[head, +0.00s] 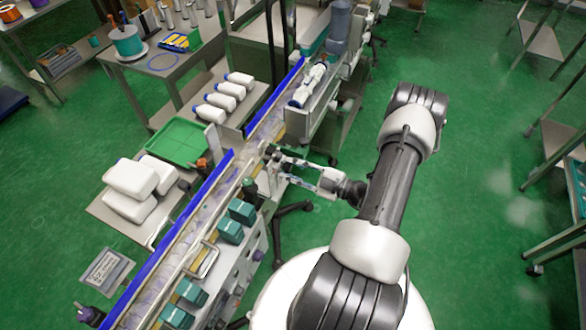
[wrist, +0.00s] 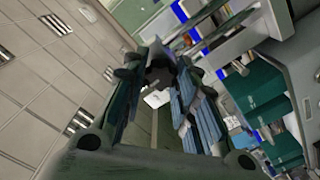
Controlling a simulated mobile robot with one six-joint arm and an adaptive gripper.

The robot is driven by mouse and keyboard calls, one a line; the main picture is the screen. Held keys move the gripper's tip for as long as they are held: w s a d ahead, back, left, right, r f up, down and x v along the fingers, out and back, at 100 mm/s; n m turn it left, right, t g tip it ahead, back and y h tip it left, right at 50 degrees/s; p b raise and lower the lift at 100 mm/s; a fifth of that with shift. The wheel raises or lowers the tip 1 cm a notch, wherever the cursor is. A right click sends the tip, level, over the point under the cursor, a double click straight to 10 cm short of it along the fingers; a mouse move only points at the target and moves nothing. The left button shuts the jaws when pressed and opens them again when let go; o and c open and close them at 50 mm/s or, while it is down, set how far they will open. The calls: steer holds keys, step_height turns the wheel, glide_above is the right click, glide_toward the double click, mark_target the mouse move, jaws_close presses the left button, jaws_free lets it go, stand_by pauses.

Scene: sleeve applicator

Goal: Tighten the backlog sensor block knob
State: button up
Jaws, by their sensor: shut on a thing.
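My gripper (head: 274,160) reaches in from the right to the near edge of the conveyor (head: 205,206), about halfway along it. In the wrist view my gripper (wrist: 158,70) has its fingertips closed around a small dark knob (wrist: 158,77). The knob shows only in part between the fingers. In the head view the fingertips hide most of it, and the sensor block behind it cannot be made out clearly.
Several teal boxes (head: 230,231) sit along the near side of the conveyor. A white cylinder (head: 308,85) lies further up the line. Open green floor (head: 470,200) lies to the right.

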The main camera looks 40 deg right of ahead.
steer(key=o, duration=1)
steer(key=shift+o, duration=0.2)
steer(key=v, duration=1.2)
